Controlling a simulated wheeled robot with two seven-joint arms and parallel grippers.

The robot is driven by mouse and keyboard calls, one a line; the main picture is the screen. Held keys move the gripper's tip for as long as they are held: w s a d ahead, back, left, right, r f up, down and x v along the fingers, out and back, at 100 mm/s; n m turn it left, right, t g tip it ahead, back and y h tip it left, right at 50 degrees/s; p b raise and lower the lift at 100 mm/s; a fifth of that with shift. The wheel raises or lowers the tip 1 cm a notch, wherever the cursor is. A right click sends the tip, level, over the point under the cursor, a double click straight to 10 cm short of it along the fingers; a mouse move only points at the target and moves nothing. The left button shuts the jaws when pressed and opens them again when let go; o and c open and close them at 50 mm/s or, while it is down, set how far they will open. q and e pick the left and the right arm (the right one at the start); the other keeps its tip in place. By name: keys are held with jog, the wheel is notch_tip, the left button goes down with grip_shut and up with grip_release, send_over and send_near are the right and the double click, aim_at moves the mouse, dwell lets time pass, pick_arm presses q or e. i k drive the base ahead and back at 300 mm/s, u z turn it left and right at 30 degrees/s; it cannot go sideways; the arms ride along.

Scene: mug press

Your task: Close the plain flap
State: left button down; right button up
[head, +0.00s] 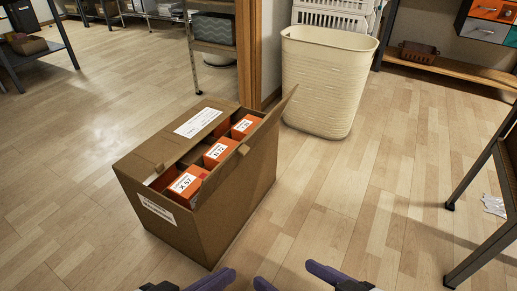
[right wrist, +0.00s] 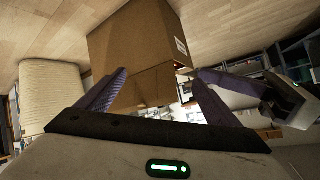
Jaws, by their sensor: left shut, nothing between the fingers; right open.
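The cardboard box (head: 228,210) stands open on the floor, with several orange boxes (head: 218,152) inside. The plain flap (head: 265,128) is on the box's right side and stands up at a slant, not lying over the contents. The opposite flap, with a white label (head: 198,122), lies about flat along the far left side. My left gripper (head: 212,280) is shut and empty at the bottom edge, in front of the box. My right gripper (head: 297,277) is open and empty, to its right. In the right wrist view the cardboard box (right wrist: 137,40) shows beyond the open fingers (right wrist: 161,74), apparently apart from them.
A cream basket (head: 328,85) stands behind the box to the right, near a wooden post (head: 248,55). A dark-legged table (head: 490,205) stands at the right edge. The floor (head: 345,205) between box and table is clear.

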aim_at(212, 181)
jog(key=k, duration=1.25)
jog(key=z, duration=1)
jog(key=i, duration=1.5)
jog(key=u, duration=0.85)
jog(key=i, duration=0.3)
jog(key=u, duration=0.4)
